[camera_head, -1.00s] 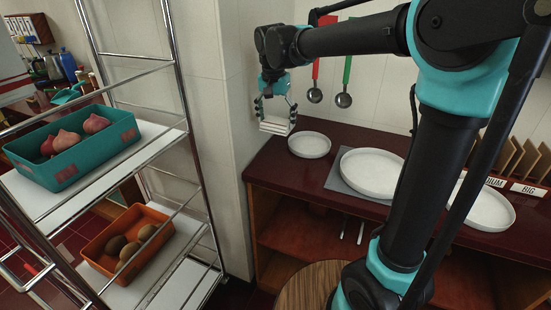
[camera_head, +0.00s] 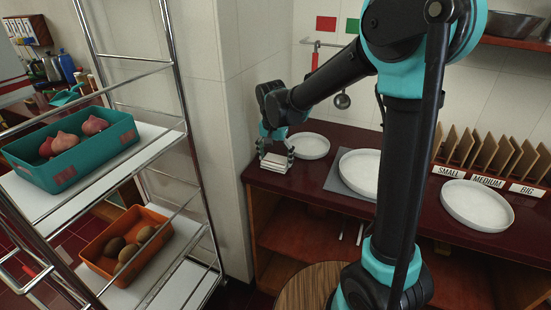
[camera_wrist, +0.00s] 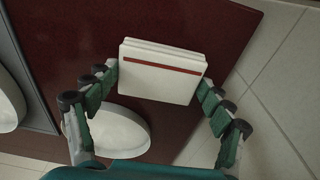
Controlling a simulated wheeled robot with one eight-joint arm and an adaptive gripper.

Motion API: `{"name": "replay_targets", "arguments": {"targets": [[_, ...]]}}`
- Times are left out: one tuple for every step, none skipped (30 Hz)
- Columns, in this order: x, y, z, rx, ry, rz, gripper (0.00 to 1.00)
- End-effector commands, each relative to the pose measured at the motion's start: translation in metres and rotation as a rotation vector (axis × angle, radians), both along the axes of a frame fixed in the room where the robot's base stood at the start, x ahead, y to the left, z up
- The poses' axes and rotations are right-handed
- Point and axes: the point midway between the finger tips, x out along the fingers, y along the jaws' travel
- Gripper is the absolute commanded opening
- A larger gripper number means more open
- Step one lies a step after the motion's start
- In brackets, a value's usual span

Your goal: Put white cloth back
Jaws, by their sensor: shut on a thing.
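The white cloth (camera_head: 276,162) is a folded white block near the left end of the dark red counter (camera_head: 262,182). In the wrist view the cloth (camera_wrist: 160,84) shows a red stripe and sits between my fingers. My gripper (camera_head: 276,155) points down at the counter's left end and is shut on the cloth. In the wrist view the fingers of my gripper (camera_wrist: 160,88) flank its two sides. The cloth is at or just above the counter top; I cannot tell whether it touches.
A small white plate (camera_head: 312,146) lies just right of the cloth. A larger plate (camera_head: 359,172) on a grey mat and another plate (camera_head: 477,205) lie further right. The tiled wall (camera_head: 215,100) is close on the left, beside a metal rack with a teal crate (camera_head: 72,150).

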Motion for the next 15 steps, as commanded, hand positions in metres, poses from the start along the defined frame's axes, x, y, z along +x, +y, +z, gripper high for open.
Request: {"name": "replay_targets", "arguments": {"targets": [[0.0001, 0.0000, 0.0001, 0.000, 0.000, 0.000, 0.45], [0.0000, 0.0000, 0.0002, 0.000, 0.000, 0.000, 0.45], [0.0001, 0.0000, 0.0002, 0.000, 0.000, 0.000, 0.45], [0.0001, 0.0000, 0.0003, 0.000, 0.000, 0.000, 0.45], [0.0000, 0.0000, 0.0003, 0.000, 0.000, 0.000, 0.45], [0.0000, 0.0000, -0.0001, 0.000, 0.000, 0.000, 0.45], [0.0001, 0.0001, -0.0007, 0.000, 0.000, 0.000, 0.45], [0.0001, 0.0001, -0.0015, 0.000, 0.000, 0.000, 0.45], [0.0002, 0.0001, -0.0026, 0.000, 0.000, 0.000, 0.45], [0.0002, 0.0001, -0.0021, 0.000, 0.000, 0.000, 0.84], [0.0002, 0.0001, -0.0020, 0.000, 0.000, 0.000, 0.88], [0.0002, 0.0001, -0.0020, 0.000, 0.000, 0.000, 0.93], [0.0001, 0.0001, -0.0020, 0.000, 0.000, 0.000, 0.97], [0.0001, 0.0001, -0.0020, 0.000, 0.000, 0.000, 1.00], [0.0001, 0.0001, -0.0020, 0.000, 0.000, 0.000, 1.00]]}}
